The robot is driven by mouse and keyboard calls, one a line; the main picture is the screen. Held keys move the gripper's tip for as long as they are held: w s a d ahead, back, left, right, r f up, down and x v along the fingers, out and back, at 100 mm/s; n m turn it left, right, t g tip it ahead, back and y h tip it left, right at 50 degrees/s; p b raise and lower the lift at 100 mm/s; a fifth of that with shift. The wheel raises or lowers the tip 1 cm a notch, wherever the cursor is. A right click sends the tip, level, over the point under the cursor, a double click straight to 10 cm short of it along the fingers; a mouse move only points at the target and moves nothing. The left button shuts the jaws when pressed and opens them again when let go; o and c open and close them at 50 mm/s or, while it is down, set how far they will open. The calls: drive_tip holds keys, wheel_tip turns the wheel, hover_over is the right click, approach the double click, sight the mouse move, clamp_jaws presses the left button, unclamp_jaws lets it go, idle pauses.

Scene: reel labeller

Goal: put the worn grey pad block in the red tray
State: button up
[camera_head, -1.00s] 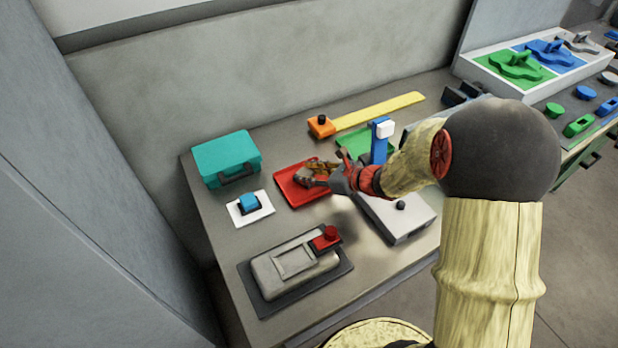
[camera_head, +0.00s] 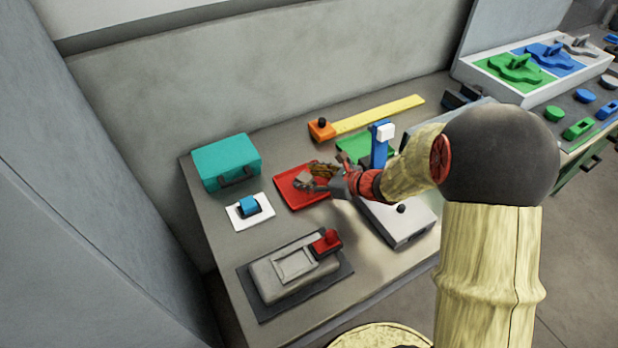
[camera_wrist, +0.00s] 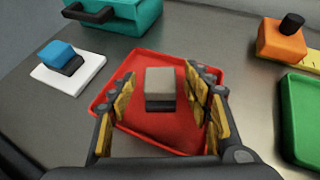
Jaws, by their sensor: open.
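The grey pad block (camera_wrist: 160,84) is in the wrist view, inside the outline of the red tray (camera_wrist: 160,124). It lies between the spread fingers of my gripper (camera_wrist: 161,100), with a gap on each side. It appears to rest on the tray floor. In the head view the red tray (camera_head: 290,187) is on the table and my gripper (camera_head: 322,177) is over its right part. The fingers hide the block there.
A blue block on a white plate (camera_head: 249,210) and a teal case (camera_head: 226,162) are left of the tray. A green tray (camera_head: 352,147), a blue post (camera_head: 380,146) and a grey box (camera_head: 400,222) are to the right. A grey device with a red knob (camera_head: 290,268) is in front.

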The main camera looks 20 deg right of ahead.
drive_tip(key=shift+r, duration=0.15)
drive_tip(key=shift+s+d+r+p, duration=0.15)
drive_tip(key=shift+r+p, duration=0.05)
drive_tip(key=shift+p, duration=0.1)
drive_tip(key=p+v, duration=0.4)
drive_tip(key=v, duration=0.7)
drive_tip(key=s+a+r+n+g, duration=0.5)
drive_tip(key=s+a+r+n, duration=0.55)
drive_tip(key=n, duration=0.45)
drive_tip(key=s+d+r+n+h, duration=0.3)
drive_tip(key=s+r+n+h, duration=0.3)
drive_tip(key=s+n, duration=0.4)
drive_tip(key=n+h, duration=0.1)
drive_tip(key=n, duration=0.2)
drive_tip(key=shift+s+d+r+n+t, duration=0.2)
drive_tip(key=shift+s+d+n+t, duration=0.1)
drive_tip(key=shift+d+n+t, duration=0.1)
